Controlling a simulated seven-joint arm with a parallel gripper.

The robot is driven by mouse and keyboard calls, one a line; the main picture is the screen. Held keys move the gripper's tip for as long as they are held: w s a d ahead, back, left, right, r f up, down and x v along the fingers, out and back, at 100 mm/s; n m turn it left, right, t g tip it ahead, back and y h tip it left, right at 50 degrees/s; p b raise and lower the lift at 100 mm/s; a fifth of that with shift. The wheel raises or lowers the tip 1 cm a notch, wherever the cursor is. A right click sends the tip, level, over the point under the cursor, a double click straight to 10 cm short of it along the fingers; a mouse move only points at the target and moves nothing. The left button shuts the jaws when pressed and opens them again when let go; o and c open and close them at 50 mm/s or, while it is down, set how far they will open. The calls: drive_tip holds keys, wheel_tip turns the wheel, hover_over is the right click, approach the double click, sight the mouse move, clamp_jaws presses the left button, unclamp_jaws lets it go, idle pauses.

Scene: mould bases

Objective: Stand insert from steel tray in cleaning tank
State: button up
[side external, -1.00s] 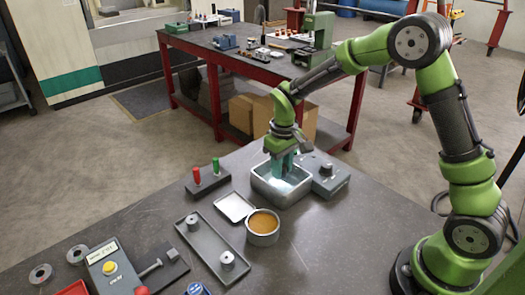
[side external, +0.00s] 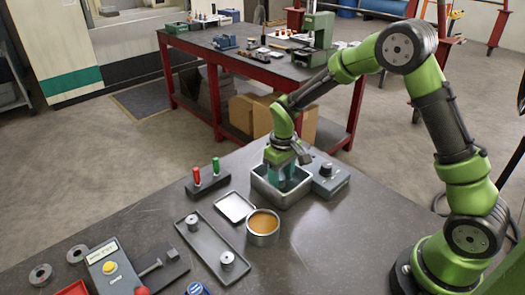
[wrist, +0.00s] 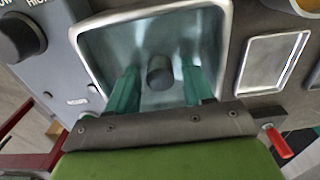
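The cleaning tank (side external: 292,200) is an open square metal basin with a pale blue-green inside. My gripper (side external: 283,178) reaches down into it. In the wrist view my gripper (wrist: 160,92) has its two teal fingers spread, with a gap on each side. A dark grey cylindrical insert (wrist: 160,72) shows inside the tank, between and just past the fingertips, apparently upright. It is hidden in the side view. The long grey tray (side external: 208,240) holds two upright grey cylinders, one (side external: 193,224) at the far end and one (side external: 228,260) at the near end.
A control box with a black knob (side external: 326,170) adjoins the tank. A round tin of amber liquid (side external: 263,222), a shallow pale tray (side external: 236,206) and a stand with red and green handles (side external: 207,182) are close by. The front right of the table is clear.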

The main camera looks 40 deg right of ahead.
drive_tip(key=shift+o, duration=0.4)
wheel_tip(320, 180, up, 17)
idle(0.4)
drive_tip(key=s+a+r+m+t+y, duration=0.1)
drive_tip(key=s+r+m+t, duration=0.1)
drive_tip(key=s, duration=0.8)
drive_tip(key=s+a+r+m+t+y, duration=0.1)
drive_tip(key=s+r+m+t, duration=0.1)
drive_tip(key=s+t, duration=0.3)
drive_tip(key=s+r, duration=0.1)
drive_tip(key=s, duration=0.3)
drive_tip(key=shift+s+a+r, duration=0.15)
drive_tip(key=shift+s, duration=0.25)
